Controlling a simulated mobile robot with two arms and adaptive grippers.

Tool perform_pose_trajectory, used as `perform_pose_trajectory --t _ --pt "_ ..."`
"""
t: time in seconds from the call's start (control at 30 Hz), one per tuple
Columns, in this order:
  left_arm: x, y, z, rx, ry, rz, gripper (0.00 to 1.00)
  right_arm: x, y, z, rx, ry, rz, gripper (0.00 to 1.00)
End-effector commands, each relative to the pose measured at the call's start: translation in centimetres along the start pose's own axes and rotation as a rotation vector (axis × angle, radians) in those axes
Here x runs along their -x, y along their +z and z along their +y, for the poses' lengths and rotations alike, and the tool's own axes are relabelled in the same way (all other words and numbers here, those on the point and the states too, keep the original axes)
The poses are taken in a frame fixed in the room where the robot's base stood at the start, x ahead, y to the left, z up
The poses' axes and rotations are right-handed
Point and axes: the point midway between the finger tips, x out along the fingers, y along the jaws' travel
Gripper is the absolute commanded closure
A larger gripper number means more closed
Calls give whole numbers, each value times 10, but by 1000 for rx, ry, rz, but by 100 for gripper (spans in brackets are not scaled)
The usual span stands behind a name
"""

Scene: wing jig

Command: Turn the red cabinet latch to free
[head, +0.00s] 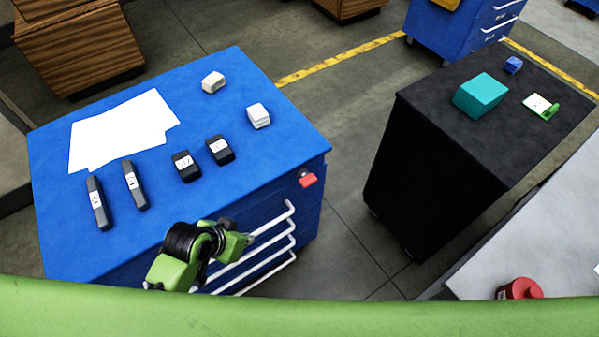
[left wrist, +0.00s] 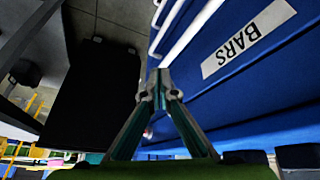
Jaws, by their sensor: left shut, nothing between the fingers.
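The red latch (head: 308,180) is on the front of the blue cabinet (head: 290,140), near its upper right corner, by a small dark fitting. I cannot tell its exact turn angle. My left gripper (head: 246,241) is in front of the cabinet's drawer handles, to the lower left of the latch and apart from it. In the left wrist view the left gripper (left wrist: 158,84) has its fingertips together with nothing between them. The latch cannot be made out clearly in that view. My right gripper is not in view.
White drawer handles (head: 262,250) stick out below the latch. Several dark blocks, white papers (head: 122,130) and white pieces lie on the cabinet top. A black cabinet (head: 430,150) with a teal box (head: 480,95) stands to the right, with open floor between. A "BARS" label (left wrist: 248,38) marks a drawer.

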Motion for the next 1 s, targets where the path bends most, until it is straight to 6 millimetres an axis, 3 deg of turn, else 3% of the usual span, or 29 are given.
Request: perform_pose_trajectory --t 0.03,0.1,0.3,0.4,0.53,0.67,1.0 --pt "24 -39 4 -70 31 58 100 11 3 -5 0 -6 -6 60" --pt "35 -73 12 -151 82 112 100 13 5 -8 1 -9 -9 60" --pt "64 -148 26 -349 192 238 100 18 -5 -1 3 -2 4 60" --pt "77 -172 30 -415 230 278 100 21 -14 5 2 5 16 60" --pt "86 -186 34 -456 256 302 100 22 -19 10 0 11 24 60" --pt "79 -191 38 -462 265 308 100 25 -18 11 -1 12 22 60" --pt "23 -205 58 -458 264 306 100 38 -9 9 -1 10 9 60"
